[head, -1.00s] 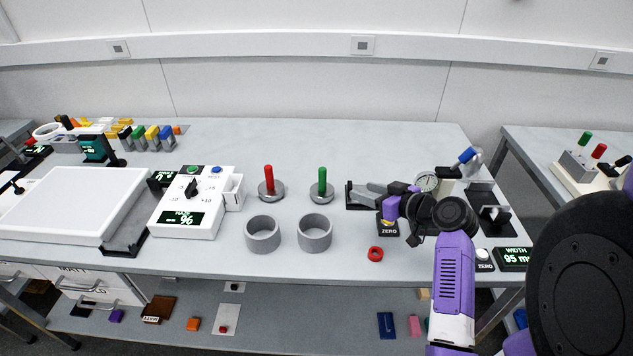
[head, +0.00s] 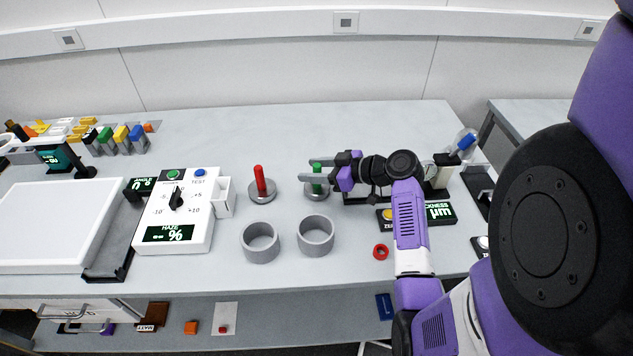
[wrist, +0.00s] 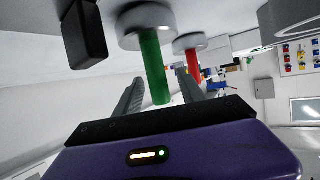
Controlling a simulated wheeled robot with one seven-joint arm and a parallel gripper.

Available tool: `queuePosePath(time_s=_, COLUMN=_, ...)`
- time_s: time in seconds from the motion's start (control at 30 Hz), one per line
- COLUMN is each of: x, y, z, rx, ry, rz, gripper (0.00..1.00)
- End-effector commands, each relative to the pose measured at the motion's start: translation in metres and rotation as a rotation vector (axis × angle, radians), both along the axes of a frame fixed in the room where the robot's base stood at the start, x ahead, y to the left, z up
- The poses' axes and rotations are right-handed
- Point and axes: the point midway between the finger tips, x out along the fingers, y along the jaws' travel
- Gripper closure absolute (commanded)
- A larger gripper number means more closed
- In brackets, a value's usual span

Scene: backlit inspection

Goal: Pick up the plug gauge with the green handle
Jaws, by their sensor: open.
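The plug gauge with the green handle (head: 317,181) stands upright on its round grey base on the bench. My gripper (head: 318,169) is open, with its two fingers on either side of the green handle. In the wrist view, the green handle (wrist: 154,66) runs between the open fingers (wrist: 168,97), with a visible gap to each. The round base is clear of the fingers. The similar gauge with the red handle (head: 260,182) stands to the left, and its red handle (wrist: 194,62) also shows beyond in the wrist view.
Two grey rings (head: 315,236) (head: 261,243) stand in front of the gauges. A red ring (head: 381,252) lies to the right. A white haze meter (head: 160,232) stands to the left. A dark block (wrist: 84,35) is close beside my gripper. The bench behind the gauges is clear.

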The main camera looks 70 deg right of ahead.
Motion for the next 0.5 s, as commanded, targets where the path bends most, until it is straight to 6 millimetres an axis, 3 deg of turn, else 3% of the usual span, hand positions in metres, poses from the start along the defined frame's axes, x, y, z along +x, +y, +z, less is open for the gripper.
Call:
queuePosePath(time_s=0.17, x=0.016, y=-0.003, z=-0.006, rx=0.001, ry=0.000, rz=0.000, gripper=0.53)
queuePosePath(time_s=0.4, x=0.018, y=-0.003, z=-0.008, rx=0.000, ry=-0.001, rz=-0.002, gripper=0.53)
queuePosePath(time_s=0.43, x=0.018, y=-0.003, z=-0.008, rx=0.000, ry=-0.001, rz=-0.002, gripper=0.55)
queuePosePath(time_s=0.5, x=0.018, y=-0.003, z=-0.008, rx=0.000, ry=-0.001, rz=-0.002, gripper=0.69)
